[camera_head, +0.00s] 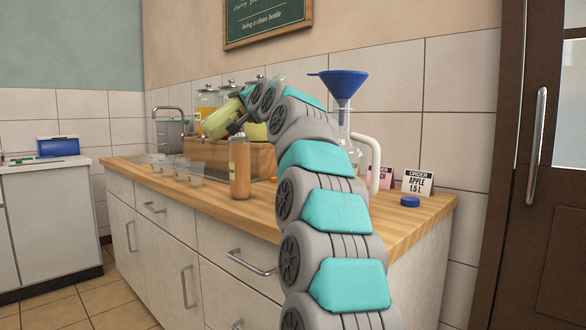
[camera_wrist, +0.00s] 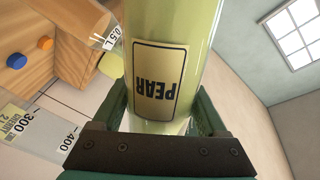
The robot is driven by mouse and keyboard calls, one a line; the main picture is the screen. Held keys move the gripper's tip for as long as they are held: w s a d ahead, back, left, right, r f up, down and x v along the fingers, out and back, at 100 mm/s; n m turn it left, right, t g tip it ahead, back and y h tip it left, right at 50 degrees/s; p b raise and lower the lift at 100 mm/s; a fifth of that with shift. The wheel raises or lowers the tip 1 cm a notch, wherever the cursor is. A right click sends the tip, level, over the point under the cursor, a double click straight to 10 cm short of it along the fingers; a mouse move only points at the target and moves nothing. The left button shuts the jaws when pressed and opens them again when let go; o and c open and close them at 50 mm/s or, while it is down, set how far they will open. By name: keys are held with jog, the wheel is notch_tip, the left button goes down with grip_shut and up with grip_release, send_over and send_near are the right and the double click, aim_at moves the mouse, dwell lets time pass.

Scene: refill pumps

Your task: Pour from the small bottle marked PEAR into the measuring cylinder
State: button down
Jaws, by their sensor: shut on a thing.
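My gripper (camera_wrist: 165,120) is shut on the small bottle marked PEAR (camera_wrist: 180,30), a pale yellow-green bottle with a gold label. In the wrist view the label reads upside down. In the head view the bottle (camera_head: 216,121) is tilted, held above the counter near the wooden crate, left of my arm. Its mouth cannot be made out, nor whether liquid is flowing. A scale marked 300 and 400 (camera_wrist: 42,128) shows at the lower left of the wrist view, likely the measuring cylinder's.
A blue funnel (camera_head: 343,83) sits in a glass vessel right of my arm. Order cards (camera_head: 417,184) and a blue cap (camera_head: 410,201) are at the right.

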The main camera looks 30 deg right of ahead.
jog(key=shift+r, duration=0.1)
jog(key=shift+d, duration=0.1)
dwell(0.3)
jog(key=shift+d+f+n+b, duration=0.1)
jog(key=shift+f+n+b, duration=0.2)
